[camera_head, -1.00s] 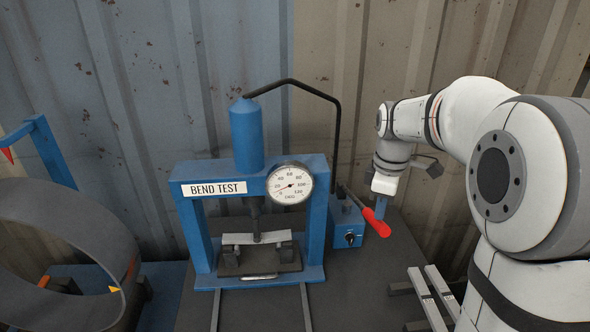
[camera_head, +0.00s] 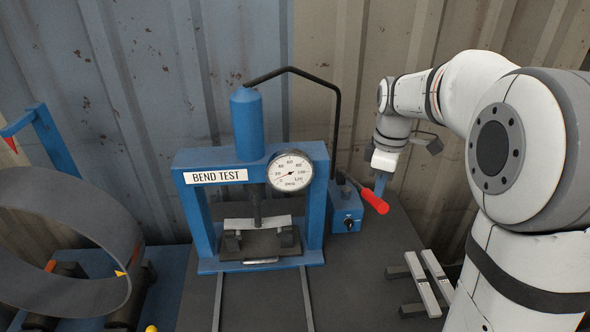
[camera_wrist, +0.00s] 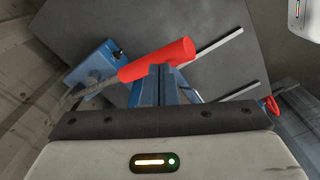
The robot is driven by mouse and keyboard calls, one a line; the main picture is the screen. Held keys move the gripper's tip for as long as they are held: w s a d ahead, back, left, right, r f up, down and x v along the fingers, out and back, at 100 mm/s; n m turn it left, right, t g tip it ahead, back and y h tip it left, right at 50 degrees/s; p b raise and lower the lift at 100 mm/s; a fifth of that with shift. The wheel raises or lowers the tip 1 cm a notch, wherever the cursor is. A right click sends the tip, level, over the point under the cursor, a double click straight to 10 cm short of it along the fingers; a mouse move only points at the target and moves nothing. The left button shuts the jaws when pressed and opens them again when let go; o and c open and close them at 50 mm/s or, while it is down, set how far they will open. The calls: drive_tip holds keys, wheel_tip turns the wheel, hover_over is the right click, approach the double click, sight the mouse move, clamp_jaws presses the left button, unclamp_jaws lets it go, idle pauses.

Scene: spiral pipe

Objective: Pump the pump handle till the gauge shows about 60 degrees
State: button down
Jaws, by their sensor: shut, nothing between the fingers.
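The pump handle (camera_head: 374,196) is a rod with a red grip, slanting down to the right from the blue pump block (camera_head: 347,219). The round white gauge (camera_head: 291,171) hangs on the blue press frame. Its needle points to the lower left, near the low end of the scale; the exact reading is too small to tell.
A bent grey strip (camera_head: 257,222) lies under the press ram. Two pale bars (camera_head: 430,280) lie right of the press, beside my arm. A large dark ring (camera_head: 65,250) stands at the left. A corrugated wall (camera_head: 440,150) is close behind the pump.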

drive_tip(key=shift+f+b, duration=0.4)
drive_tip(key=shift+f, duration=0.25)
wheel_tip(320, 180, down, 8)
drive_tip(key=s+b, duration=0.2)
drive_tip(key=b, duration=0.4)
drive_tip(key=shift+s+d, duration=0.2)
drive_tip(key=shift+d, duration=0.05)
drive_tip(key=shift+f, duration=0.1)
wheel_tip(320, 180, down, 8)
drive_tip(key=b, duration=0.6)
drive_tip(key=shift+s+f, duration=0.2)
drive_tip(key=shift+f, duration=0.05)
